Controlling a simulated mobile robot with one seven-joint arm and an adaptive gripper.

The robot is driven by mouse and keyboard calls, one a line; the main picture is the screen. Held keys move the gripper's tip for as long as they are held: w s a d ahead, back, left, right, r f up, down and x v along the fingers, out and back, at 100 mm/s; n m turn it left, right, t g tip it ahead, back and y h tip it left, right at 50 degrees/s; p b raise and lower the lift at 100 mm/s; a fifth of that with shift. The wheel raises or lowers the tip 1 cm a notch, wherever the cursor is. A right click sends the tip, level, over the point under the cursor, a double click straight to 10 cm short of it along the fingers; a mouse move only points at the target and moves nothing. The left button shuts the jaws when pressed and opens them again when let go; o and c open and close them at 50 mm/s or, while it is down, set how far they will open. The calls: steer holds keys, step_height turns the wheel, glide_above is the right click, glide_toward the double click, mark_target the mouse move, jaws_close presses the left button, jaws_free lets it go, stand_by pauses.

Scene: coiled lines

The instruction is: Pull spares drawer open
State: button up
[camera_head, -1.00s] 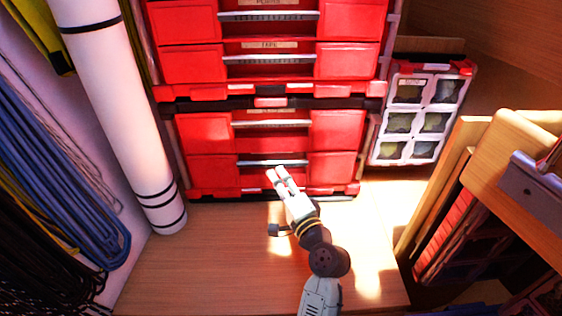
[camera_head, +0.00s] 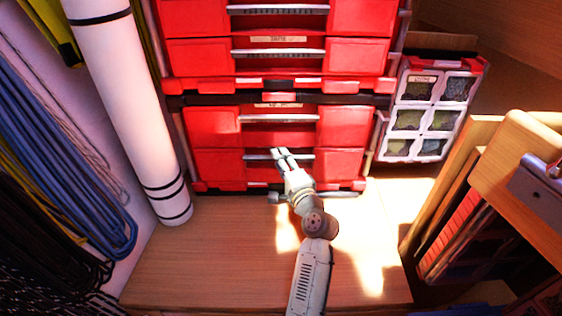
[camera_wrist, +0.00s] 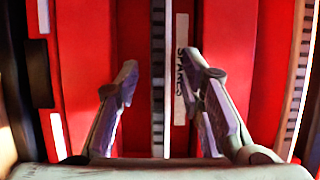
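The spares drawer (camera_head: 217,165) is the bottom red drawer of the lower cabinet, and it looks shut, in line with the drawer above. In the wrist view its white label (camera_wrist: 181,85) reads "SPARES", beside the long grey handle bar (camera_wrist: 158,40). My gripper (camera_head: 279,153) is at the middle of this bar in the head view, hiding part of it. In the wrist view my gripper (camera_wrist: 161,72) is open, one finger on each side of the bar, with visible gaps. I cannot tell how deep the bar sits between the fingers.
Another red drawer (camera_head: 212,127) is directly above, with more drawers higher up. A white roll (camera_head: 135,110) and hanging blue coils (camera_head: 60,150) are at left. A clear-lidded organizer (camera_head: 430,115) and boards (camera_head: 450,190) are at right. The wooden surface (camera_head: 200,260) in front is clear.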

steer(key=shift+c, duration=0.4)
jaws_close()
stand_by(0.5)
